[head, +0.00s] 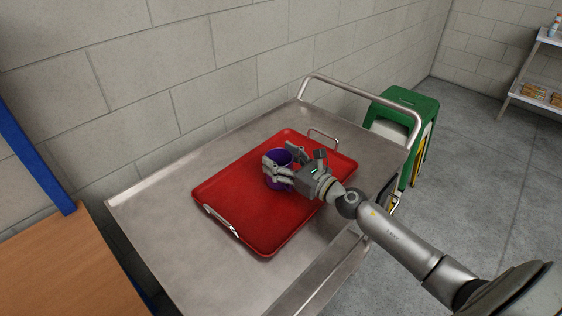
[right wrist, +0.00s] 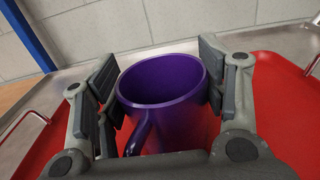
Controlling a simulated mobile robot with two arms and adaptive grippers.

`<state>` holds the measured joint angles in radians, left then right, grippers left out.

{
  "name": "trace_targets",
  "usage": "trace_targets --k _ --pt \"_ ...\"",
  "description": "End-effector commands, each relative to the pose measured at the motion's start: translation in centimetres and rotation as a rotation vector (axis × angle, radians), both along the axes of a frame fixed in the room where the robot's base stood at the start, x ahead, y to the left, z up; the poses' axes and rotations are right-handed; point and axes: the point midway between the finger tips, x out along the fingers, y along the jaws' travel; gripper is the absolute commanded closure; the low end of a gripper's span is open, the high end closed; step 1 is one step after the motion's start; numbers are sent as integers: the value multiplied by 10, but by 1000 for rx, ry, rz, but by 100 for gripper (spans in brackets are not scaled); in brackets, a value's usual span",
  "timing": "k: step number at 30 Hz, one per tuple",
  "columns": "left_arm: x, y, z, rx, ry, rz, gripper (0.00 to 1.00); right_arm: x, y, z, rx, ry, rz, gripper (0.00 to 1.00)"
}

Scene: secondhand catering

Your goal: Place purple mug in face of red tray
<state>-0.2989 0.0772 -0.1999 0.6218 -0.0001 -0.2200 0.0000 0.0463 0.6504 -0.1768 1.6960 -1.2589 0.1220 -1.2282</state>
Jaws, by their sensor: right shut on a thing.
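The purple mug (head: 279,158) is upright over the middle of the red tray (head: 235,205), and I cannot tell whether it touches the tray. My right gripper (head: 276,169) is shut on the mug, one finger on each side. The right wrist view shows the mug (right wrist: 165,82) between the pads of the right gripper (right wrist: 160,85), its open rim up and its handle toward the palm. The red tray (right wrist: 275,100) shows behind and beside the mug there. The gripper hides part of the mug in the head view. My left gripper is in neither view.
The tray lies on a steel cart (head: 165,215) with a raised rail at its far right end. A green stool (head: 408,100) stands behind that end. A wooden table (head: 70,265) is at the left, and a block wall (head: 190,75) runs behind. The tray's left part is clear.

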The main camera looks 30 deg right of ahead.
Motion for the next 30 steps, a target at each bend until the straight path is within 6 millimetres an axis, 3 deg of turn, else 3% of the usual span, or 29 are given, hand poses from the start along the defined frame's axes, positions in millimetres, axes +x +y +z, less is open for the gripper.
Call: trace_targets --k 7,8,13,26,30 --pt "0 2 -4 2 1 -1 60 0 0 -3 1 -2 0 84" --pt "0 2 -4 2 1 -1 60 0 0 -4 0 0 0 34" --pt "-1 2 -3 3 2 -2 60 0 0 -2 0 0 0 13" --pt "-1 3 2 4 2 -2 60 0 0 3 0 0 0 13" --pt "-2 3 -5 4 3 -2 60 -13 -5 -2 -1 2 -1 13"
